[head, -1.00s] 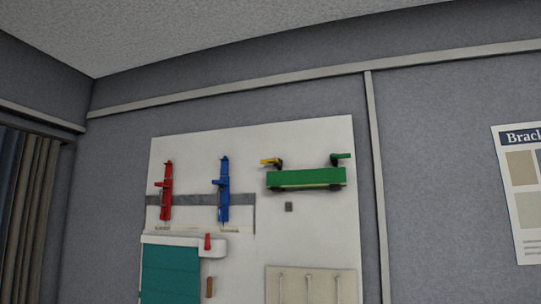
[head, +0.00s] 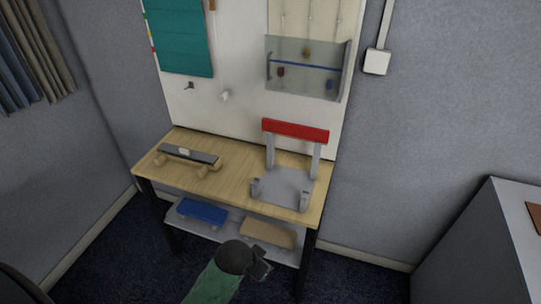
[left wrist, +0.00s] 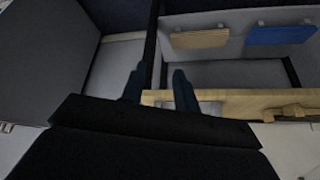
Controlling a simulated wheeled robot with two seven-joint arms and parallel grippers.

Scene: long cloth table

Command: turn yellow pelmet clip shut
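The yellow pelmet clip is out of sight in both current views; the head view looks below it. My left gripper (head: 262,266) is low in the head view, in front of the table's front edge and the lower shelf, partly hidden by its own dark wrist. In the left wrist view its two dark fingers (left wrist: 158,90) stand apart with nothing between them. My right gripper shows in neither view.
A wooden table (head: 232,180) stands against the white board (head: 235,125). On it are a grey-topped wooden piece (head: 190,155) and a grey stand with a red bar (head: 295,131). A blue piece (head: 202,211) and a tan piece (head: 268,234) lie on the lower shelf. A grey cabinet (head: 470,250) is at right.

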